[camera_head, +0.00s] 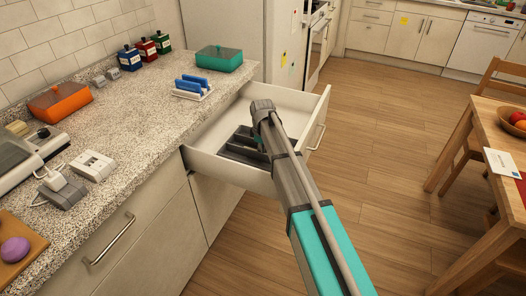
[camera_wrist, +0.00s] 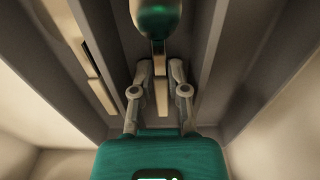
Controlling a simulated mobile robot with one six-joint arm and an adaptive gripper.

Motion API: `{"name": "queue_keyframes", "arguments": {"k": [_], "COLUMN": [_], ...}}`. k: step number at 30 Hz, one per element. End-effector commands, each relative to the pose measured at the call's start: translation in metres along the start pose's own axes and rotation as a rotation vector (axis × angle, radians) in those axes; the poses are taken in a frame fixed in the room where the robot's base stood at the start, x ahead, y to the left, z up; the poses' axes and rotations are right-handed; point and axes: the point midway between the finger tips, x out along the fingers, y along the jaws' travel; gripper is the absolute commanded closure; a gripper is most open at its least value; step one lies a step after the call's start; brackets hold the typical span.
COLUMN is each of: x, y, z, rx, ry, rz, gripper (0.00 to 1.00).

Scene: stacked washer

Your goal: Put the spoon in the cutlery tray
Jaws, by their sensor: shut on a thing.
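The grey cutlery tray (camera_head: 232,154) lies inside the open white drawer. My gripper is down at the tray in the head view, mostly hidden behind my own arm. In the wrist view my gripper (camera_wrist: 160,70) is shut on the spoon (camera_wrist: 156,18), with the fingers on either side of its handle. The shiny bowl points away from my gripper, and a cream handle end (camera_wrist: 161,97) shows between the fingers. The spoon is over or in a long compartment of the tray (camera_wrist: 205,55); I cannot tell whether it touches the floor. The head view hides the spoon.
Another piece of cutlery with a cream handle (camera_wrist: 101,92) lies in the compartment to the left. The drawer (camera_head: 300,101) has raised walls around the tray. The counter (camera_head: 150,100) beside it carries a teal box (camera_head: 219,60) and a blue-and-white rack (camera_head: 192,88).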

Motion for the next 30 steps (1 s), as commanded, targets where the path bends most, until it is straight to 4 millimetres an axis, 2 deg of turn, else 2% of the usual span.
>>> {"name": "queue_keyframes", "arguments": {"k": [5, 6, 8, 22, 30], "x": [0.004, 0.003, 0.003, 0.001, -0.013], "y": [0.0, 0.0, 0.0, 0.0, 0.0], "z": [0.0, 0.0, 0.0, 0.0, 0.0], "rx": [0.0, 0.0, 0.0, 0.0, 0.0], "ry": [0.0, 0.0, 0.0, 0.0, 0.0], "rz": [0.0, 0.0, 0.0, 0.0, 0.0], "gripper": [1.0, 0.74, 0.66, 0.66, 0.66]}}
